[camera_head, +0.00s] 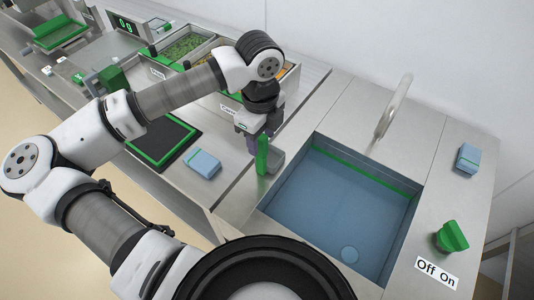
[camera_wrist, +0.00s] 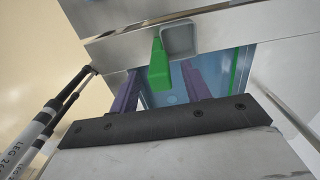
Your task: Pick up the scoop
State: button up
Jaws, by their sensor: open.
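The scoop has a green handle (camera_head: 262,155) and a grey square bowl (camera_head: 275,160). It is at the left edge of the sink, with the handle pointing up. In the wrist view the scoop's green handle (camera_wrist: 159,66) and grey bowl (camera_wrist: 178,41) show ahead of me. My gripper (camera_head: 258,143) is open at the scoop, pointing down. Its purple fingers in the wrist view (camera_wrist: 160,78) stand apart, one on each side of the handle. I cannot tell whether either finger touches it. The arm hides part of the counter behind.
The blue sink (camera_head: 335,215) with a green band lies right of the scoop. Another blue block (camera_head: 203,163) and a green-framed black mat (camera_head: 165,140) lie left. Food bins (camera_head: 218,45) stand behind.

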jog(key=shift+f, duration=0.4)
jog(key=shift+c, duration=0.2)
grip_shut()
